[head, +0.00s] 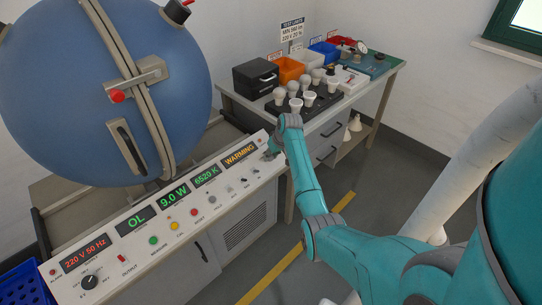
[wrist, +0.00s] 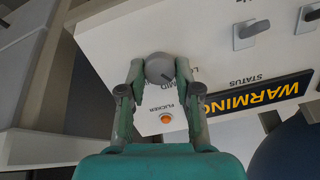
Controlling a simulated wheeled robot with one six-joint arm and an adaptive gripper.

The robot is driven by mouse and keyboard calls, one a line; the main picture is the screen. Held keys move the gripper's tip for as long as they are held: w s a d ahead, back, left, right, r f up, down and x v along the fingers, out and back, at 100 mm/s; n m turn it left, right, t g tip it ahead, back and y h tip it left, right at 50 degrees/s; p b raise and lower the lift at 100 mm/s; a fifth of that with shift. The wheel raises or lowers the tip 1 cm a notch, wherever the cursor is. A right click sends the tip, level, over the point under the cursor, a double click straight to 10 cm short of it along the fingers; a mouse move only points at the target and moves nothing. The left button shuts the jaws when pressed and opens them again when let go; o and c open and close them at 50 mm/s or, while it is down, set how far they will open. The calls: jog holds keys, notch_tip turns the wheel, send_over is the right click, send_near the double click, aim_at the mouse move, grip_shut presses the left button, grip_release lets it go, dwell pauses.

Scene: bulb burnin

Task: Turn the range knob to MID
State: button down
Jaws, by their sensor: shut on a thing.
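The range knob (wrist: 158,64) is a round grey knob on the white panel in the wrist view. My gripper (wrist: 160,73) is shut on it, one finger on each side. A "MID" label shows partly just below the knob, and another label is mostly covered by a finger. I cannot tell surely where the knob's pointer is. In the head view my gripper (head: 271,150) is at the far right end of the sloping console (head: 140,232), and it hides most of the knob.
An orange flicker lamp (wrist: 166,118) and the "WARMING" display (wrist: 265,95) are close to my fingers. Two grey switches, one of them here (wrist: 255,28), stand on the same panel. A blue sphere (head: 75,90) is behind the console. A bench with a black bulb tray (head: 325,104) stands beyond.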

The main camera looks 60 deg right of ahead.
jog(key=m, duration=0.6)
jog(key=shift+s+f, duration=0.1)
jog(key=shift+m, duration=0.4)
jog(key=c, duration=0.8)
grip_release()
jog(key=shift+d, duration=0.1)
jog(key=v, duration=1.2)
jog(key=shift+s+d, duration=0.1)
jog(key=shift+d, duration=0.05)
jog(key=shift+s, duration=0.1)
